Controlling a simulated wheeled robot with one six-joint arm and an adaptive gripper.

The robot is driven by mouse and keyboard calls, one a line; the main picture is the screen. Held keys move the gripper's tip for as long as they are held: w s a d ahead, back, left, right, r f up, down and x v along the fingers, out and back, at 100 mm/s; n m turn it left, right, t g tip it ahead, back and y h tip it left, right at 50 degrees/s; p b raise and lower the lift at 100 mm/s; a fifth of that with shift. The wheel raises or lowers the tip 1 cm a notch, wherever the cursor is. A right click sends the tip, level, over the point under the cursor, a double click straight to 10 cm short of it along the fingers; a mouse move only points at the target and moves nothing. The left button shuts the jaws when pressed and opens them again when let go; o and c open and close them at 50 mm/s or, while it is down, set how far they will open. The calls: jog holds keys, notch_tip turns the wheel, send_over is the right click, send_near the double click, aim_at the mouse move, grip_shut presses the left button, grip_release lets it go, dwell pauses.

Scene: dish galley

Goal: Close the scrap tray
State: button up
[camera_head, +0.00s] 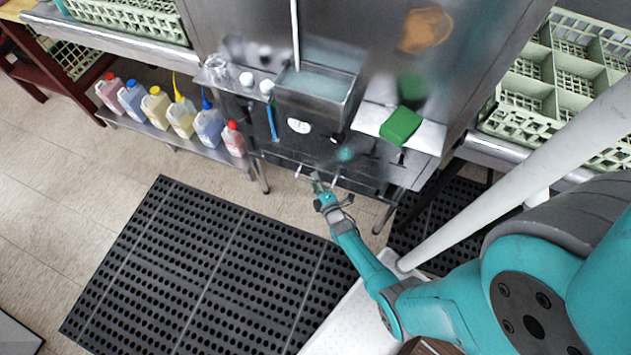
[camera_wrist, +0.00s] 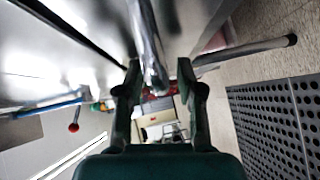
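The scrap tray appears to be the low unit under the steel dish machine, with a thin metal handle (camera_head: 304,175) at its front in the head view; most of the tray is hidden in shadow, and how far out it stands is hard to tell. My gripper (camera_head: 318,184) is at this handle, low in front of the machine. In the wrist view my gripper (camera_wrist: 160,82) has its two dark fingers apart. A shiny metal bar (camera_wrist: 150,50) runs between them, with gaps visible at its sides.
The steel machine (camera_head: 235,25) stands behind the handle. Several coloured jugs (camera_head: 182,115) stand on a low shelf at left. A green block (camera_head: 401,126) lies on a ledge above right. A black perforated mat (camera_head: 200,260) covers the floor in front. A metal leg (camera_wrist: 245,48) is close on the right.

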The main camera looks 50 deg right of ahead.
jog(key=v, duration=1.2)
jog(key=shift+d, duration=0.1)
dwell(0.4)
jog(key=s+a+r+m+y, duration=0.4)
jog(key=s+a+r+m, duration=0.2)
jog(key=s+a+r, duration=0.9)
jog(key=s+a+r+m+y, duration=0.1)
jog(key=s+r+m, duration=0.1)
jog(key=r, duration=0.9)
jog(key=s+a+r+m+y, duration=0.1)
jog(key=s+r+m+y, duration=0.1)
jog(key=r, duration=1)
jog(key=shift+s+m, duration=0.7)
jog(key=shift+s, duration=0.45)
